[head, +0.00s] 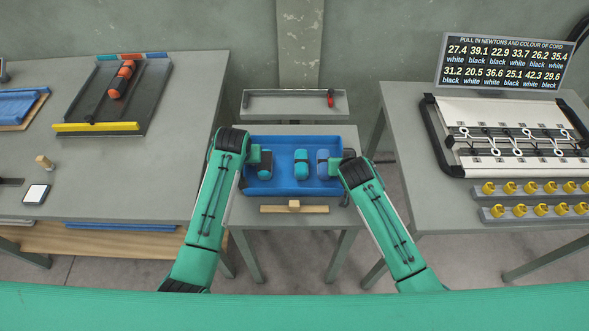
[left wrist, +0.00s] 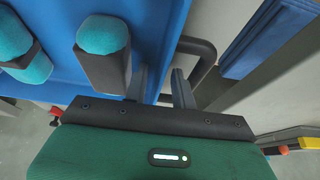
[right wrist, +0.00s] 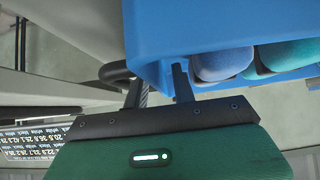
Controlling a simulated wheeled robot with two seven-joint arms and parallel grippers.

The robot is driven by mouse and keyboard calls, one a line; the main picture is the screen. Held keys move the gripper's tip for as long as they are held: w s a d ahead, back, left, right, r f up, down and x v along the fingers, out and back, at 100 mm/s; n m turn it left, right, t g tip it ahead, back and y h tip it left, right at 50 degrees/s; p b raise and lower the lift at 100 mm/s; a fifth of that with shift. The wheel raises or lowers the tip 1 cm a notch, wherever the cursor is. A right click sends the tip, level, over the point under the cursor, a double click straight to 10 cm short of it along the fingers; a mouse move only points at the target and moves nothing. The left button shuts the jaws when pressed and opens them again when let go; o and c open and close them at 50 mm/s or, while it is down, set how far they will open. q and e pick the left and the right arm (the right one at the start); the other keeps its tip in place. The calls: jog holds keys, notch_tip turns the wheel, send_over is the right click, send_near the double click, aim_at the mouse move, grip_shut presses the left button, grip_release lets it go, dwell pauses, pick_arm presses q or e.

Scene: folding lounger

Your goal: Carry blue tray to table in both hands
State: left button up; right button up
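The blue tray (head: 288,188) is in the middle of the head view, level, over a small grey table (head: 243,213). It holds three dark cylinders with teal or blue ends (head: 265,163) (head: 301,165) (head: 323,163). My left gripper (left wrist: 162,86) is at the tray's left side, its fingers apart, one over the inside and one outside near a dark loop handle (left wrist: 205,62). My right gripper (right wrist: 156,86) is at the right side, fingers apart around the tray wall, beside the other dark handle (right wrist: 114,70). I see no firm contact at either side.
A wooden piece (head: 294,208) lies at the small table's front edge. A grey shelf (head: 290,104) with a red item stands behind. The left table (head: 170,178) has clear room beside a dark tray (head: 119,100). The right table (head: 420,195) holds a cord rig (head: 510,135).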

pick_arm(q)
jog(key=shift+r, duration=0.1)
jog(key=v, duration=1)
jog(key=shift+s+r, duration=0.25)
jog(key=shift+r, duration=0.1)
pick_arm(e)
jog(key=shift+s+r, duration=0.1)
pick_arm(q)
jog(key=shift+s+r, duration=0.2)
jog(key=shift+r, duration=0.2)
pick_arm(e)
jog(key=v, duration=1.1)
jog(key=shift+s+r, duration=0.25)
